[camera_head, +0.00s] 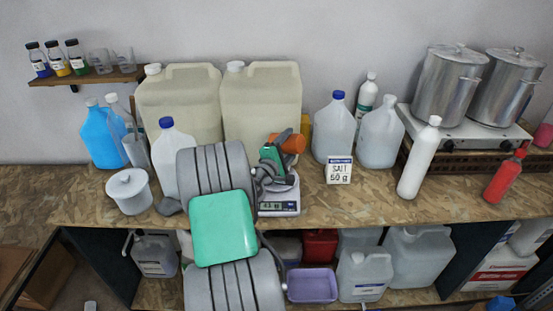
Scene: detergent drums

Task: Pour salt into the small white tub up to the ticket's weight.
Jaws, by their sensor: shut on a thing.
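My gripper (285,158) is at the scale, partly hidden by my own arm. It is shut on an orange container (292,142), which is tipped on its side above the scale. The scale (279,209) stands on the bench; its small display seems to read about 43, but the digits are hard to make out. A white shape under the gripper may be the small white tub, mostly hidden. I cannot see salt falling. The ticket (339,170) reads "SALT 50 g" and stands right of the scale.
Two large cream canisters (260,98) stand behind the scale. Jugs (334,128), a white bottle (419,160) and a red bottle (504,177) are right. Bench around the ticket's front is clear.

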